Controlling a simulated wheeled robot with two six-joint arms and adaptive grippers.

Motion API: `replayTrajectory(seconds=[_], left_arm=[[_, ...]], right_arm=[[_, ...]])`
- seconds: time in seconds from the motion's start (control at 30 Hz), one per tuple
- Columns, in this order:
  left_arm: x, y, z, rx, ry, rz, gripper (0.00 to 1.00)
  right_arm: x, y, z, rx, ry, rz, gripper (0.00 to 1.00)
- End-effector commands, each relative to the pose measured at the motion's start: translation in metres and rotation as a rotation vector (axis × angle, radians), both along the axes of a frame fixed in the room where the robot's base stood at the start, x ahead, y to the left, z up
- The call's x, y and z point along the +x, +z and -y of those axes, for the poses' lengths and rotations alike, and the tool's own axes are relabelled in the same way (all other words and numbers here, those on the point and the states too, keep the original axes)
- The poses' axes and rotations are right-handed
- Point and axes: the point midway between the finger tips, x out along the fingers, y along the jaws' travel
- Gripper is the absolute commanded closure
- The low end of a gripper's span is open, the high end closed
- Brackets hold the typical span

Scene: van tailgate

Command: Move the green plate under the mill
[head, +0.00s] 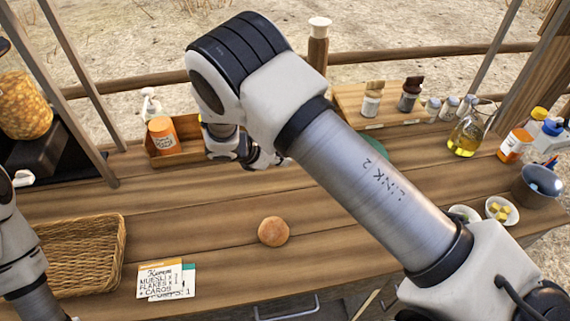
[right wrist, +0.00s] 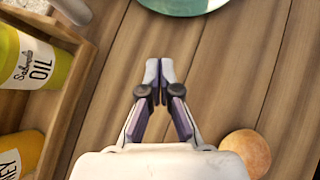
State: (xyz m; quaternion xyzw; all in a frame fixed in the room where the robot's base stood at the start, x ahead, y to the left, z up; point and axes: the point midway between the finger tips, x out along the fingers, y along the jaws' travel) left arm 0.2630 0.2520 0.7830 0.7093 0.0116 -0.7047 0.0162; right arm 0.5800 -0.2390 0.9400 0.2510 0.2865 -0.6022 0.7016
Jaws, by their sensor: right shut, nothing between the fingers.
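The green plate (head: 374,148) lies on the wooden counter, mostly hidden behind my right arm in the head view. Its edge also shows at the top of the right wrist view (right wrist: 186,6), beyond my fingertips and apart from them. A mill-like grinder with a brown top (head: 372,100) stands at the back, right of my arm, and a darker-topped one (head: 411,94) stands beside it; I cannot tell which is the mill. My right gripper (head: 268,160) is shut and empty over the counter, left of the plate; its closed fingertips show in the right wrist view (right wrist: 157,72).
A wooden box (head: 182,153) with bottles stands left of my right gripper. A bun (head: 273,231), a card (head: 160,279) and a wicker basket (head: 85,255) lie nearer. An oil flask (head: 467,140) and small bowls (head: 502,210) stand at right. The middle boards are mostly clear.

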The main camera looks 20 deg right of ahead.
Motion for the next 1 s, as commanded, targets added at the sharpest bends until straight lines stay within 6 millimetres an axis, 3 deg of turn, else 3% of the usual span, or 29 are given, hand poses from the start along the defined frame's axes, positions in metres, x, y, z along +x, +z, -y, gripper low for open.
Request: replayTrajectory(seconds=[0.03, 0.4, 0.63, 1.0], left_arm=[[0.000, -0.025, 0.000, 0.000, 0.000, 0.000, 0.19], [0.001, -0.089, 0.000, 0.000, 0.000, 0.001, 0.19], [0.001, -0.092, 0.000, 0.000, 0.000, 0.001, 0.19], [0.001, -0.092, 0.000, 0.000, 0.000, 0.001, 0.19]], right_arm=[[0.001, -0.018, 0.004, 0.001, -0.003, 0.001, 1.00], [0.008, -0.072, 0.060, 0.005, -0.006, -0.001, 1.00], [0.013, -0.063, 0.093, 0.004, -0.005, 0.000, 1.00], [0.014, -0.061, 0.098, 0.003, -0.003, 0.000, 1.00]])
